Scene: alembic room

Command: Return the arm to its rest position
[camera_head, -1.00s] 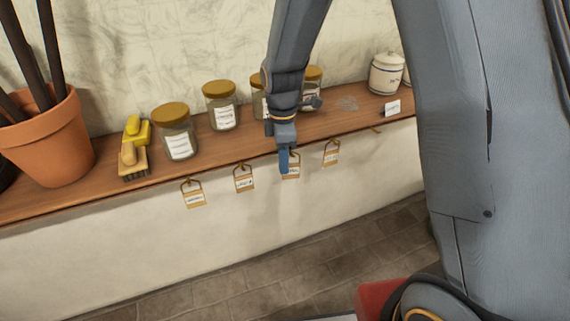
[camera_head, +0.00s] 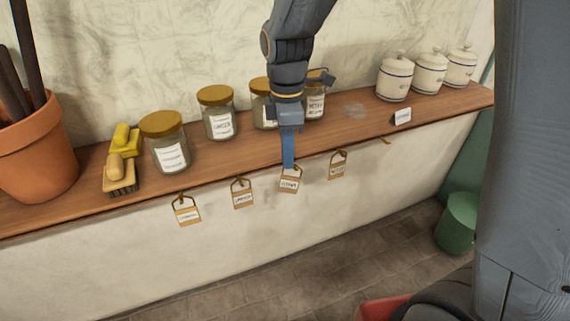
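My gripper (camera_head: 289,150) hangs at the end of my arm, pointing down, in the middle of the head view. It is in front of the shelf, just above a hanging paper tag (camera_head: 289,184). The blue fingers are seen edge-on, so I cannot tell whether they are open or shut. I see nothing clearly held in them. My arm hides part of the jars behind it.
A wooden shelf (camera_head: 225,164) holds several gold-lidded jars (camera_head: 216,113), brushes (camera_head: 120,175), a terracotta pot (camera_head: 35,150) and white canisters (camera_head: 430,73). Tags hang from its front edge. A green bin (camera_head: 457,225) stands at right.

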